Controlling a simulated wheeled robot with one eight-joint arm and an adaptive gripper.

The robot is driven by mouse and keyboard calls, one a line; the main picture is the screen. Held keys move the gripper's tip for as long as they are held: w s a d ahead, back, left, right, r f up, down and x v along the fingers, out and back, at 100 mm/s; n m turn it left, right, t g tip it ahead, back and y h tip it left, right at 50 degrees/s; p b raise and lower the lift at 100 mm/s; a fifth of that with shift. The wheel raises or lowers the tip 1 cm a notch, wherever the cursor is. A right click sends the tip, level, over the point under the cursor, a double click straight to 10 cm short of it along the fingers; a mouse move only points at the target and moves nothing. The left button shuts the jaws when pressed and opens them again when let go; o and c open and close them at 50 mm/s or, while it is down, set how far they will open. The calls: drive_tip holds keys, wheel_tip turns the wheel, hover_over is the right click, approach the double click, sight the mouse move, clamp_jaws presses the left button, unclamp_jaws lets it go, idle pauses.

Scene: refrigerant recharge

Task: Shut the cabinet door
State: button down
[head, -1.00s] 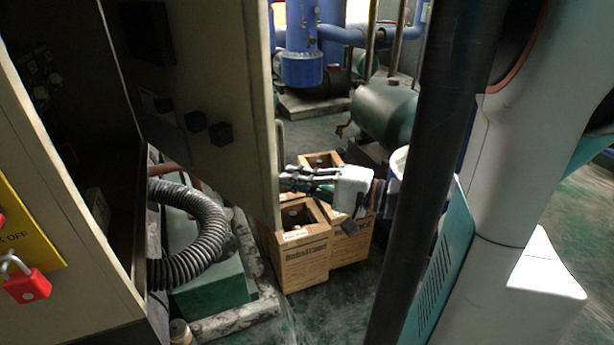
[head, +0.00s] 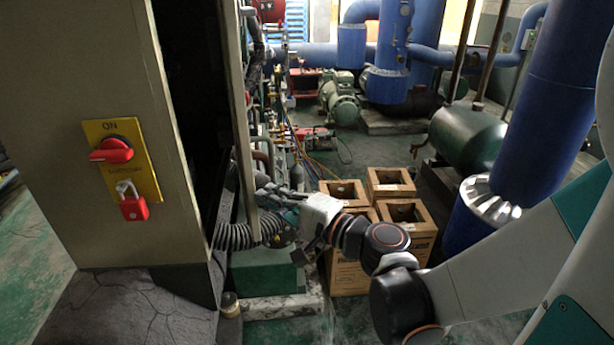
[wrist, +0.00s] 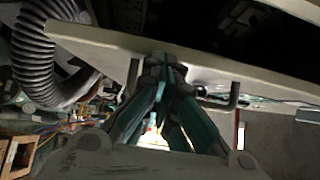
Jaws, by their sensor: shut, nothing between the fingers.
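The grey cabinet (head: 70,60) stands at the left of the head view, its dark inside showing through a gap. Its door (head: 242,130) stands ajar and shows nearly edge-on as a narrow upright strip. In the wrist view the door's pale edge (wrist: 100,41) runs across the picture, with a dark bar handle (wrist: 234,96) beside the fingers. My gripper (head: 268,190) is at the door's free edge, low down. In the wrist view its fingertips (wrist: 165,72) are together and empty, at or against the door edge; exact contact is hard to tell.
A yellow plate (head: 124,160) with a red switch and red padlock is on the cabinet's side. A ribbed black hose (head: 235,237) lies below the door. A green tank (head: 465,138) and blue pipes are further back.

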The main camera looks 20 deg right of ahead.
drive_tip(key=shift+s+a, duration=0.2)
drive_tip(key=shift+a, duration=2.65)
